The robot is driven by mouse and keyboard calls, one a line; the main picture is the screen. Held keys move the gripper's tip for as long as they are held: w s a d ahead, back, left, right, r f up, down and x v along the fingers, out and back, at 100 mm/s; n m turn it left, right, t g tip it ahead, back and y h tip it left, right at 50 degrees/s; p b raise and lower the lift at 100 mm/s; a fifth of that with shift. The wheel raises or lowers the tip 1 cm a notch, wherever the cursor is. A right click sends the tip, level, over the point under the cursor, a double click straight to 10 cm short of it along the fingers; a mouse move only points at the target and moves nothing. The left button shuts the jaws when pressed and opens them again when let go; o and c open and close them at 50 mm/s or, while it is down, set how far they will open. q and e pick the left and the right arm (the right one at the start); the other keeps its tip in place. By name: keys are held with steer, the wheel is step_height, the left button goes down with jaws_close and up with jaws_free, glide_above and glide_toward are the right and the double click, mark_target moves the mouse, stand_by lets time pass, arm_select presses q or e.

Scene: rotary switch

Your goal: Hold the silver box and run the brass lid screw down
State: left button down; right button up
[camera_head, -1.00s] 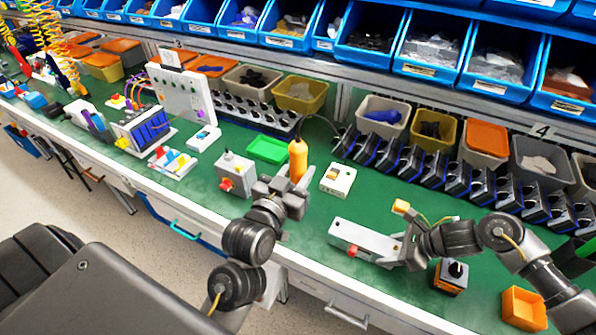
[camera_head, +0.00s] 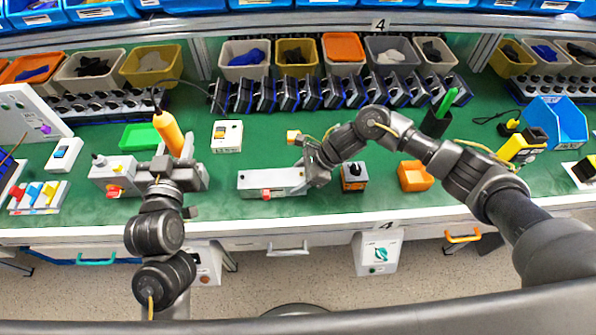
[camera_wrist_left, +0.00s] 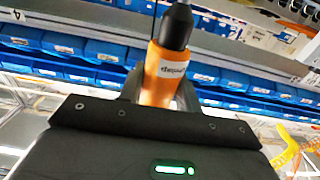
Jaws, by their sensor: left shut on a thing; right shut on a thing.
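The silver box (camera_head: 262,181), a long light-metal box with a red button on its front, sits on the green bench in the head view. My right gripper (camera_head: 311,174) is shut on its right end. My left gripper (camera_head: 175,168) is shut on an orange power screwdriver (camera_head: 168,131), left of the silver box and apart from it. The left wrist view shows the orange body (camera_wrist_left: 165,72) with a black end between the fingers. The screwdriver's lower end is hidden by the gripper. I cannot make out the brass lid screw at this size.
A grey box (camera_head: 112,168) with a red button stands close left of my left gripper. A white device (camera_head: 227,135), a green tray (camera_head: 140,137), a black-and-orange switch (camera_head: 354,176) and an orange bin (camera_head: 414,175) are nearby. Bins line the back.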

stand_by(0.3)
steer(key=o, duration=1.5)
steer(key=v, duration=1.2)
steer(key=shift+d, duration=0.1)
